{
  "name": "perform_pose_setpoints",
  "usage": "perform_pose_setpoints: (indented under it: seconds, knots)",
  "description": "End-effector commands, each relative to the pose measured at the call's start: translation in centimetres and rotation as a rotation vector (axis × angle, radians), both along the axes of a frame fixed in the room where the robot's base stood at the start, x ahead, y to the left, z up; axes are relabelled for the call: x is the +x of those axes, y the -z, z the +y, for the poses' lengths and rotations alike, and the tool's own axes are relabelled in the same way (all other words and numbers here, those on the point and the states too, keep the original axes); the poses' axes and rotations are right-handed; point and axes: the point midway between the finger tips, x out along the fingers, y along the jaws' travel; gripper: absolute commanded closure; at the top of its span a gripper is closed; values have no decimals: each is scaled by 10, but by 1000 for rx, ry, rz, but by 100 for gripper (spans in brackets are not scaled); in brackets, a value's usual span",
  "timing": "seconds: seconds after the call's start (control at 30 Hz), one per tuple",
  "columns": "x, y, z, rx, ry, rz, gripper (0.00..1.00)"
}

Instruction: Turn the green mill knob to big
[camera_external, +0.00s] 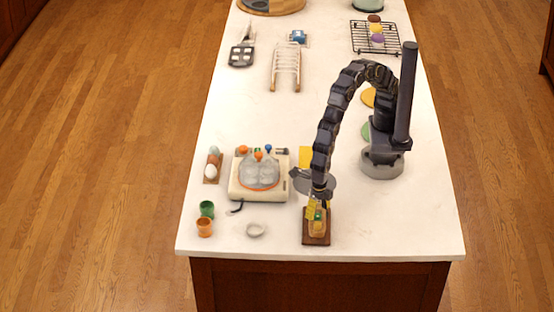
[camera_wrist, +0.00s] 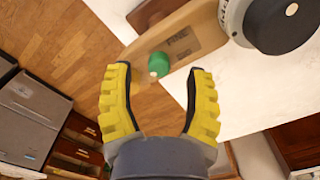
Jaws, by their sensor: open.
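The green knob (camera_wrist: 160,64) sits on the face of a light wooden mill body (camera_wrist: 200,28) in the wrist view, with a small pale peg or dot on the knob. In the external view the green knob (camera_external: 318,216) shows small at the mill, which stands on a dark brown base (camera_external: 316,239) near the counter's front edge. My gripper (camera_wrist: 159,74) is open, with its yellow fingers apart on either side of the knob. Neither finger clearly touches it. My gripper (camera_external: 314,209) partly hides the mill's top in the external view.
A cream appliance (camera_external: 247,190) with a clear dome stands left of the mill. The counter's front edge (camera_external: 320,253) is close to the mill. Counter to its right is clear.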

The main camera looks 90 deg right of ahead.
Motion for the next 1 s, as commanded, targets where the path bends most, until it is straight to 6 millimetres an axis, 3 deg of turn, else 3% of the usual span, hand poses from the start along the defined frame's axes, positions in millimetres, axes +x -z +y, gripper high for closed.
perform_pose_setpoints:
  seconds: [0.3,0.43,0.63,1.0]
  knots:
    - [1,-69,1,7,0,-4,47]
    - [1,-88,1,7,0,-4,47]
    - [1,-101,1,4,0,-2,47]
    - [1,-100,0,3,35,-1,47]
